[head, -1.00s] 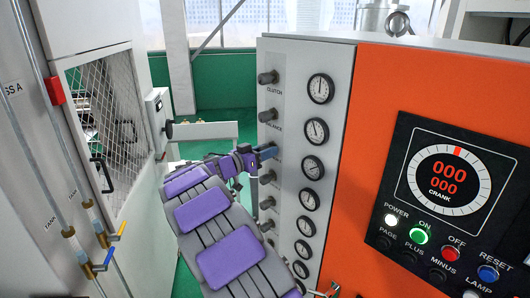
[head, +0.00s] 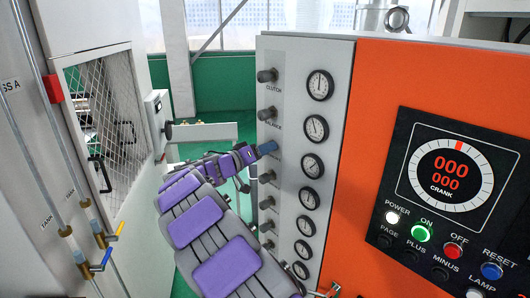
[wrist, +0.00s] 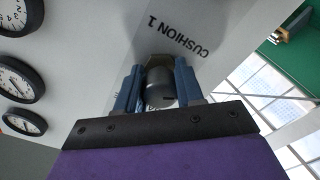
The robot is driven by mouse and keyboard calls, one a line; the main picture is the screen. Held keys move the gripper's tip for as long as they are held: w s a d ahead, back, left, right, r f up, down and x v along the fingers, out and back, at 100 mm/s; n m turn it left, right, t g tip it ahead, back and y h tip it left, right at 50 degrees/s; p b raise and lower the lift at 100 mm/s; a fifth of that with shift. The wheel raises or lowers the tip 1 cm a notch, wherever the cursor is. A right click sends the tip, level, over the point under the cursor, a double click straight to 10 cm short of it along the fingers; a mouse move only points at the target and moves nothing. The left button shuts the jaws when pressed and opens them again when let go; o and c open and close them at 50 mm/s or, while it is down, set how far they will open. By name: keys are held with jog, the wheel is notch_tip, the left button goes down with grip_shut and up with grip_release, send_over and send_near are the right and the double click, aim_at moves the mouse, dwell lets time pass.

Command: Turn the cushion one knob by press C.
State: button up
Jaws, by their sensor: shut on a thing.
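The cushion one knob (wrist: 160,92) is a dark grey round knob on the light grey panel, under the upside-down "CUSHION 1" label (wrist: 180,35) in the wrist view. My gripper (wrist: 160,78) has blue fingers, one on each side of the knob, and is shut on it. In the head view my gripper (head: 267,148) is at the third knob place from the top, and it hides that knob. I cannot tell from these frames how far the knob is turned.
More knobs (head: 266,113) stand above and below in the same column. A column of round gauges (head: 312,166) is just to the right. An orange panel with a crank display (head: 450,178) and buttons is further right. A mesh-windowed cabinet (head: 105,110) stands left.

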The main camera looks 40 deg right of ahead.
jog(key=n+p, duration=0.2)
jog(key=n, duration=0.3)
jog(key=shift+s+n, duration=0.1)
jog(key=shift+n, duration=0.3)
jog(key=n+p, duration=0.4)
jog(key=n, duration=0.2)
jog(key=shift+p, duration=0.3)
jog(key=n+p, duration=0.5)
jog(key=n, duration=0.1)
jog(key=shift+r+n, duration=0.15)
jog(key=shift+n, duration=0.15)
jog(key=n+p, duration=0.5)
jog(key=shift+n, duration=0.3)
jog(key=shift+w+r, duration=0.1)
jog(key=shift+w, duration=0.1)
jog(key=o, duration=1)
